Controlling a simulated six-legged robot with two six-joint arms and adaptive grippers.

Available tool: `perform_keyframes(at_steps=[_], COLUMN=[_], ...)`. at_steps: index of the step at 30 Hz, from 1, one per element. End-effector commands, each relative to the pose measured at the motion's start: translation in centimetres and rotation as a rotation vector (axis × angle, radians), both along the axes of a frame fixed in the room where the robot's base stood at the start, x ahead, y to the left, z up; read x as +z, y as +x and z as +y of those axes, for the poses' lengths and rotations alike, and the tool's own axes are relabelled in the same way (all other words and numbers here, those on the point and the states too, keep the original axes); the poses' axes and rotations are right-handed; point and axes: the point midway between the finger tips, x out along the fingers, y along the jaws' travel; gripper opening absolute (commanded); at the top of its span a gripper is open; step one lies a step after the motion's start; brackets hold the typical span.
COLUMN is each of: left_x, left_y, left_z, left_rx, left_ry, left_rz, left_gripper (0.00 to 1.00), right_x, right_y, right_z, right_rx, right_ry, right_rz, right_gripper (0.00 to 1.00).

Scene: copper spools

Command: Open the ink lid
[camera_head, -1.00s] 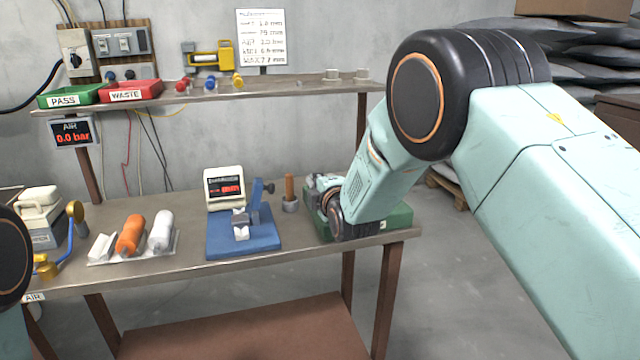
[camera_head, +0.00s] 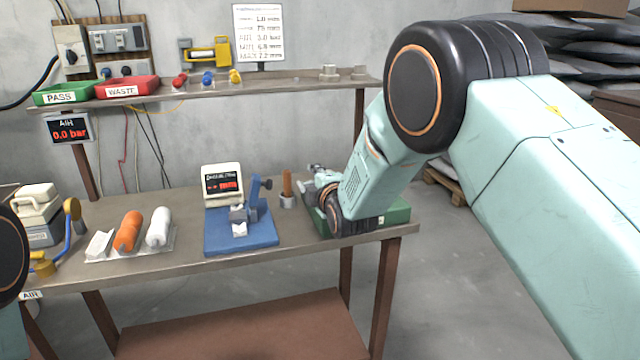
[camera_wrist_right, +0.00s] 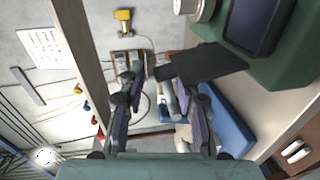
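The green box (camera_head: 396,213) stands at the right end of the bench, partly behind my right wrist. In the right wrist view, its green top (camera_wrist_right: 298,65) carries a dark rectangular pad (camera_wrist_right: 262,22). A thin dark plate (camera_wrist_right: 208,64), seemingly the ink lid, sticks out beside the pad; whether it is hinged there I cannot tell. My right gripper (camera_wrist_right: 152,73) has its fingers apart, with one fingertip close to the plate's edge; contact is unclear. In the head view the right gripper (camera_head: 314,180) is over the box's left part. My left gripper is out of view.
A wooden-handled tool (camera_head: 287,184) stands just left of the gripper. A blue-based fixture (camera_head: 262,240) and small display (camera_head: 222,183) are further left, then orange (camera_head: 128,230) and white (camera_head: 159,227) rolls. The shelf (camera_head: 290,84) runs above the bench's back.

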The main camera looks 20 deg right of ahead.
Motion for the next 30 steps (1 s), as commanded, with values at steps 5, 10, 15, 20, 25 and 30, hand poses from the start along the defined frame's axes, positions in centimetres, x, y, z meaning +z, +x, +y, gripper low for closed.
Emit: perform_keyframes(at_steps=[5,10,15,20,25,30], left_x=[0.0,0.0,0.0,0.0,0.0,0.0], left_y=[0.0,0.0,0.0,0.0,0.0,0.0], left_z=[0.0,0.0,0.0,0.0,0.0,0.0], left_rx=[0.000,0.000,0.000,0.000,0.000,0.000], left_ry=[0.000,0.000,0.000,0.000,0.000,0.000], left_rz=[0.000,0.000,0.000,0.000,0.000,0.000], left_gripper=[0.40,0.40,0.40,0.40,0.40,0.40], right_x=[0.3,0.7,1.2,1.6,1.8,1.9], right_y=[-1.8,-4.3,-6.9,-9.2,-10.9,-11.5], right_z=[0.0,-0.1,-0.2,-0.3,-0.4,-0.4], right_rx=[0.001,0.000,0.001,0.001,0.001,0.001], right_ry=[-0.001,-0.001,-0.001,-0.002,-0.001,0.000], right_rz=[0.001,0.001,0.000,-0.002,-0.002,-0.003], right_gripper=[0.33,0.33,0.33,0.33,0.33,0.33])
